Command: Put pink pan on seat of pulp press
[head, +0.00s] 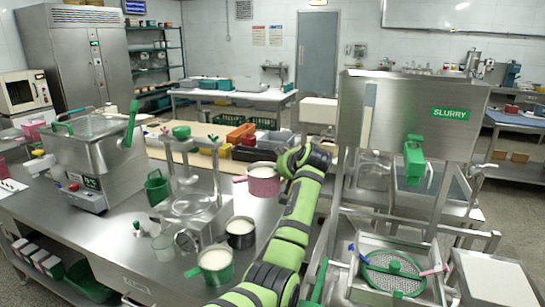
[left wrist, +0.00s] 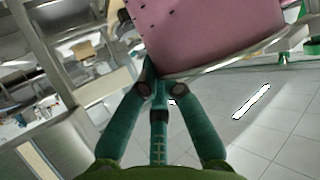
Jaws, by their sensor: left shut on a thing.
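The pink pan (head: 264,187) is in the air at the middle of the head view, right of the pulp press, with pale contents and its handle pointing left. In the left wrist view the pan (left wrist: 205,32) fills the top. My left gripper (left wrist: 158,82) is shut on the pan's near edge; its fingertips are hard to see in the head view. The pulp press (head: 182,134) stands on the steel table, with a green knob on its crossbar and two posts. Its seat (head: 190,206) is low between the posts and looks empty. My right gripper is not in view.
A black pan (head: 240,239) and a green pan (head: 215,267) stand on the table in front of the press. A glass beaker (head: 163,247) and a green bucket (head: 156,188) are at its left. The slurry hopper (head: 408,112) stands at the right.

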